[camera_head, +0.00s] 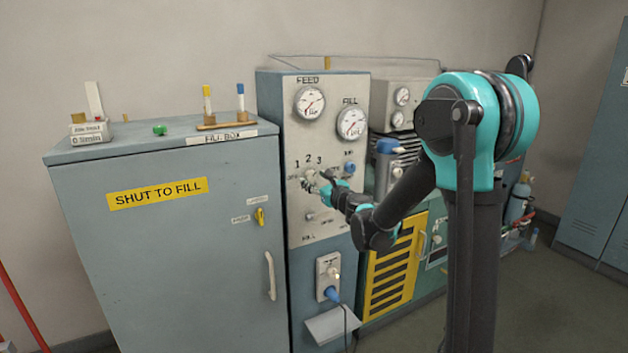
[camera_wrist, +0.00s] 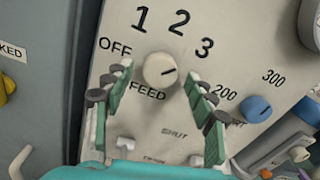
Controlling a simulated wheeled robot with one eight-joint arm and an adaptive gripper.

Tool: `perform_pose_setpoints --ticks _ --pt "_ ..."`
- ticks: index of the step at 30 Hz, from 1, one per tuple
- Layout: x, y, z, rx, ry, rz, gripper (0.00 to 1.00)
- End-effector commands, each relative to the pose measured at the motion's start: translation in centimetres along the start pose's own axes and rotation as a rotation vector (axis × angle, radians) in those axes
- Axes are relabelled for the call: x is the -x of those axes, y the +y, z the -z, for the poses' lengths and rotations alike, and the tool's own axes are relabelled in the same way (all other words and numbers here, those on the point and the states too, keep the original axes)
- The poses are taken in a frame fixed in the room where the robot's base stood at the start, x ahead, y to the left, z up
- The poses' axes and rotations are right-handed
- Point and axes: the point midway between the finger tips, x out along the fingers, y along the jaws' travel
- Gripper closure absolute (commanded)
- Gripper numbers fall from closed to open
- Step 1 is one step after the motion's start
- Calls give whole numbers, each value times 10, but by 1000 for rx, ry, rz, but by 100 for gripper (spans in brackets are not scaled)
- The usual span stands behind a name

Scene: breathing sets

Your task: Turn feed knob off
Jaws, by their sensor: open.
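The feed knob (camera_wrist: 158,69) is a round cream dial on the panel, with FEED printed below it and OFF, 1, 2 and 3 around it. Its dark mark points right, roughly towards 3 and away from OFF. My gripper (camera_wrist: 157,84) is open, with one green-padded finger at each side of the knob. The knob sits between the fingertips, with visible gaps and no clear contact. In the head view my gripper (camera_head: 320,186) is at the panel (camera_head: 328,222) and largely hides the knob.
A blue knob (camera_wrist: 257,109) between 200 and 300 is close right of the right finger. A small switch (camera_wrist: 125,143) is below. The fill box (camera_head: 185,245), with a yellow latch (camera_head: 260,216), stands left of the panel. Gauges (camera_head: 310,102) are above.

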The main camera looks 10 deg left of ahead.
Motion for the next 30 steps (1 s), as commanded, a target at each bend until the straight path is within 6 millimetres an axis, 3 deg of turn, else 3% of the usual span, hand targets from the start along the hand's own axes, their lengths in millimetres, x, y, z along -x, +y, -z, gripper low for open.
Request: perform_pose_setpoints --ticks 12,24,30 --pt "-9 0 0 0 0 -1 44" --pt "-9 0 0 0 0 -1 92" --pt "-8 0 0 10 0 -1 94"
